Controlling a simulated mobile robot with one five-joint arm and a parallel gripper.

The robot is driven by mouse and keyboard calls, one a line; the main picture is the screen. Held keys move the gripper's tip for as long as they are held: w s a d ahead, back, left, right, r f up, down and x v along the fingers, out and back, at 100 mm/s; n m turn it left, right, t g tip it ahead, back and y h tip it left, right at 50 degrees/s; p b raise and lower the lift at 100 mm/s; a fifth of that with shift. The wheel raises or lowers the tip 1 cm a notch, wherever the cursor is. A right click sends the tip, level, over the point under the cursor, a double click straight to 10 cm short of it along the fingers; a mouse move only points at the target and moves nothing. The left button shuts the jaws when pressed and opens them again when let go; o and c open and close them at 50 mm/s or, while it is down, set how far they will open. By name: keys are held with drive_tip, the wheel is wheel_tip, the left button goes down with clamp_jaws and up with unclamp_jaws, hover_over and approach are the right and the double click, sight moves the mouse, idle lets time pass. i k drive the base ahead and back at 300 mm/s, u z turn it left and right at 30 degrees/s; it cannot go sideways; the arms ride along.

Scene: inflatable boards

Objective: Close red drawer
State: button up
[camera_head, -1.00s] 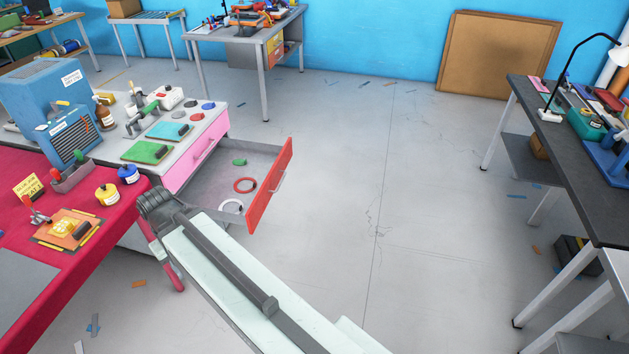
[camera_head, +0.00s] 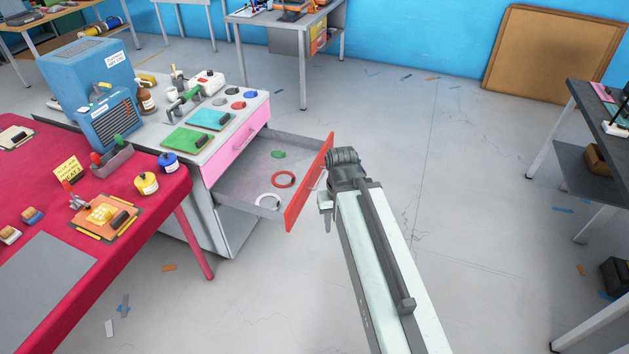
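The red drawer front (camera_head: 309,183) stands pulled out from the grey cabinet, below the pink drawer (camera_head: 237,154). The open drawer tray (camera_head: 243,189) holds a red ring (camera_head: 285,179), a white ring (camera_head: 268,202) and a small green item (camera_head: 278,154). A pale handle (camera_head: 319,180) is on the outer face of the red front. My gripper (camera_head: 327,222) points down just right of the red front, on its outer side, near the handle. I cannot tell whether it touches. Its fingers are small and partly hidden, so their opening is unclear.
A red-covered table (camera_head: 160,215) with jars and tools stands left of the cabinet. The cabinet top carries a blue machine (camera_head: 90,85) and coloured boards. The floor (camera_head: 470,200) to the right is clear up to a dark workbench (camera_head: 600,110).

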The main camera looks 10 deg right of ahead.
sight(249, 176)
drive_tip(key=z, duration=0.1)
drive_tip(key=i, duration=1)
drive_tip(key=u, duration=1.9)
drive_tip(key=k, duration=1.15)
drive_tip(key=z, duration=0.3)
drive_tip(key=i, duration=1)
drive_tip(key=u, duration=0.05)
